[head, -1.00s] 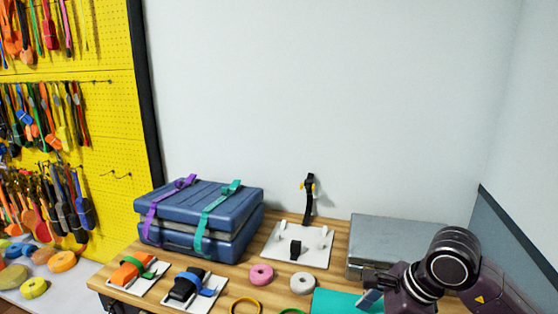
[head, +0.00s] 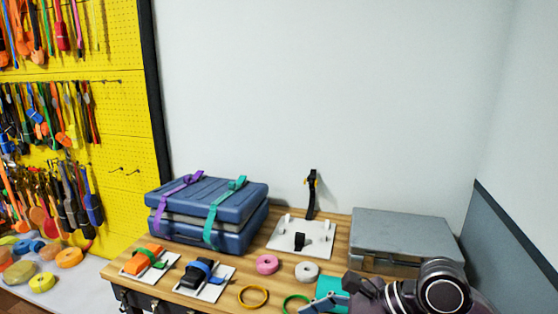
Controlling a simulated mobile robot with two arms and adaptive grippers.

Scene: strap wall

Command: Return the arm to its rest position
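My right arm enters at the lower right, in front of the workbench (head: 232,284). I see nothing held. My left gripper and arm are out of view.
Stacked blue cases (head: 236,194) with purple and teal straps stand on the bench's left. A grey metal case (head: 400,230) sits behind my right arm. A white strap fixture (head: 285,240), pink roll (head: 267,264) and white roll (head: 307,272) lie between.

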